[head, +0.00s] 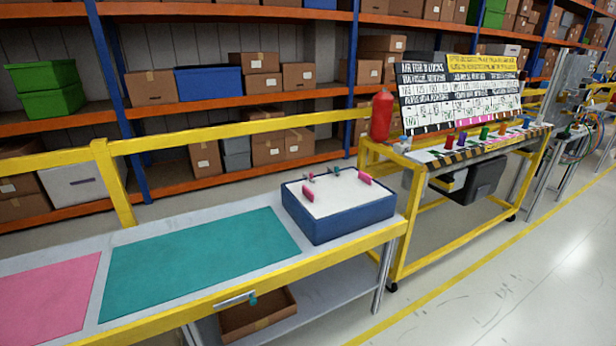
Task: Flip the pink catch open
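A blue box-shaped module (340,222) with a white top face sits at the right end of the workbench. Two pink parts stand up from its top: a pink upright piece (308,193) near the left side and a pink tab (364,178) near the back right. I cannot tell from here which one is the catch, or whether it is open. Small dark and grey fittings (336,171) sit along the back edge of the top. Neither of my grippers is in view.
The workbench (270,286) has a yellow front rail and carries a teal mat (200,262) and a pink mat (45,298), both bare. A yellow-framed stand (420,170) with a red cylinder (381,116) and a sign board is to the right. A yellow guardrail (220,130) runs behind.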

